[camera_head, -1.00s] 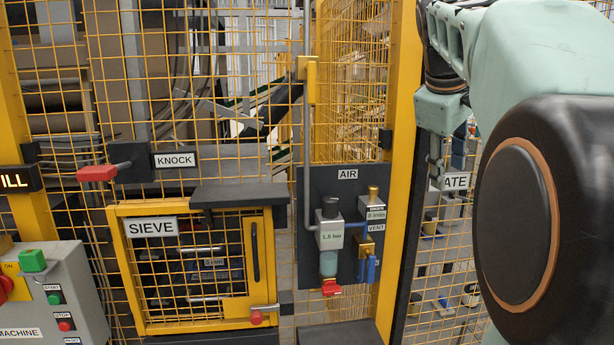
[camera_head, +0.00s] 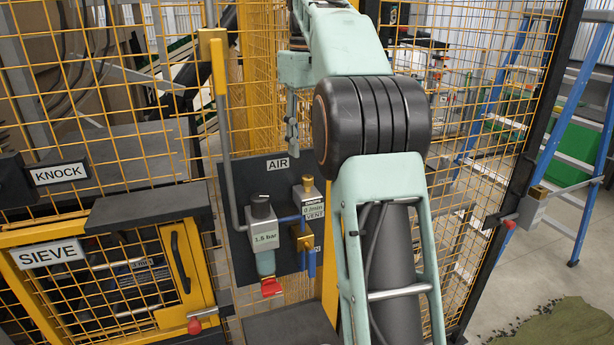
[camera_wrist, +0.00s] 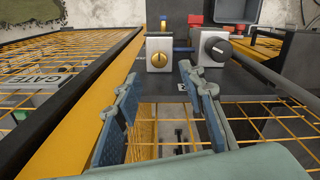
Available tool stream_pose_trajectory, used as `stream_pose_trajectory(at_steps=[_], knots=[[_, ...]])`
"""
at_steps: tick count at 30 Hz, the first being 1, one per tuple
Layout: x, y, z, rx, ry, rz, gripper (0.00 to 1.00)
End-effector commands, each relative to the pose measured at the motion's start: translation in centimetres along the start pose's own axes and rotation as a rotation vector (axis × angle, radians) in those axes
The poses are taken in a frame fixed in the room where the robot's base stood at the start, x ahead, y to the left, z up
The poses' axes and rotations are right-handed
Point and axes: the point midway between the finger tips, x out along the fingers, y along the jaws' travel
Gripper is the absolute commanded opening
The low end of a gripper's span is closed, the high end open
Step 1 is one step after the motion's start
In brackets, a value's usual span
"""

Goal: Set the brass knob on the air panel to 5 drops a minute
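The air panel (camera_head: 240,185) is a dark board on the yellow mesh fence in the head view. Its brass knob (camera_head: 307,184) sits on top of a small pale block with a drops-per-minute readout (camera_head: 314,199), too small to read surely. In the wrist view the brass knob (camera_wrist: 159,60) faces me with a dark line across it, on a pale block. My gripper (camera_head: 292,143) hangs above the panel, pointing down. In the wrist view my gripper (camera_wrist: 160,76) has its two blue-padded fingers apart, with nothing between them; the knob shows just beyond the tips, apparently untouched.
A regulator reading about 1.5 bar (camera_head: 264,239) stands left of the knob; its black cap (camera_wrist: 218,50) shows right in the wrist view. A brass vent valve (camera_head: 303,238) is below. The sieve door (camera_head: 180,262) is at left, a blue ladder (camera_head: 572,160) at right.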

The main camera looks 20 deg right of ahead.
Motion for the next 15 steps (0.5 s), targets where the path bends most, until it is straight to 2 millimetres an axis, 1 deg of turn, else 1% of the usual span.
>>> stream_pose_trajectory(at_steps=[1, 6, 12, 15], knots=[[1.4, 0.0, 0.1, 0.0, -0.003, -0.001, 0.37], [4.2, 0.0, 0.1, 0.0, -0.003, 0.0, 0.37], [7.0, 0.0, 0.1, -0.001, -0.002, 0.001, 0.37], [7.9, 0.0, 0.1, -0.001, -0.001, 0.001, 0.37]])
